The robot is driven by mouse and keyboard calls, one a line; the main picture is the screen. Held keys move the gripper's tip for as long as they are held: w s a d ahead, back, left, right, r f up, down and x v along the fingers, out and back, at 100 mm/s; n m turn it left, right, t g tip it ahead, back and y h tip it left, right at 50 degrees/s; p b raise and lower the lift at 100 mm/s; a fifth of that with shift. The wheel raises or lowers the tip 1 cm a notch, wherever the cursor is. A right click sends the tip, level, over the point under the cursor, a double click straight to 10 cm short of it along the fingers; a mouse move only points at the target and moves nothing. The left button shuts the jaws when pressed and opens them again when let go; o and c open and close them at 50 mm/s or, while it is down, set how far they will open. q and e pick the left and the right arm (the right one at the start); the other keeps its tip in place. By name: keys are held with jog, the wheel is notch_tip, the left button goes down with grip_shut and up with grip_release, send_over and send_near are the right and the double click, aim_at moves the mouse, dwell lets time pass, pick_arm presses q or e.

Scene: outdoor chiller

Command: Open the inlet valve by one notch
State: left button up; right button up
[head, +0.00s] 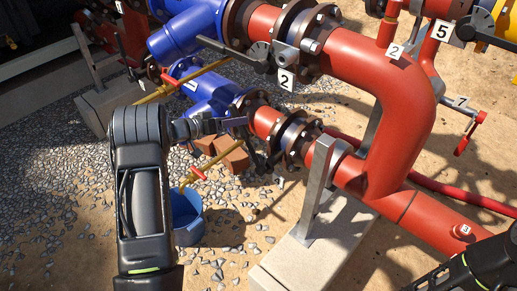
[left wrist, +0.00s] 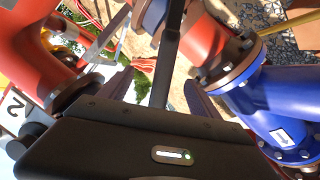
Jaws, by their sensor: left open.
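In the head view my left gripper (head: 238,128) is at the lower pipe, beside the joint between a blue strainer body (head: 208,90) and a red pipe (head: 266,120). In the left wrist view this gripper (left wrist: 160,90) is open, its two dark fingers apart. A long black valve lever (left wrist: 167,55) runs through the gap between them; I cannot tell whether either finger touches it. Much of the lower valve is hidden by the gripper in the head view. Above, another valve with a black lever (head: 232,50) carries a plate marked 2 (head: 286,79). No label naming the inlet is readable.
A thick red pipe (head: 400,100) bends down at the right. A metal post (head: 318,185) stands on a concrete block (head: 310,262). A blue bucket (head: 187,216) and bricks (head: 230,155) are on the gravel below. My right arm shows at the lower right.

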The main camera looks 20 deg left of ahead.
pick_arm(q)
jog(key=p+v, duration=0.3)
jog(key=v, duration=0.3)
jog(key=shift+s, duration=0.1)
jog(key=v, duration=0.8)
jog(key=shift+p, duration=0.3)
jog(key=shift+a, duration=0.1)
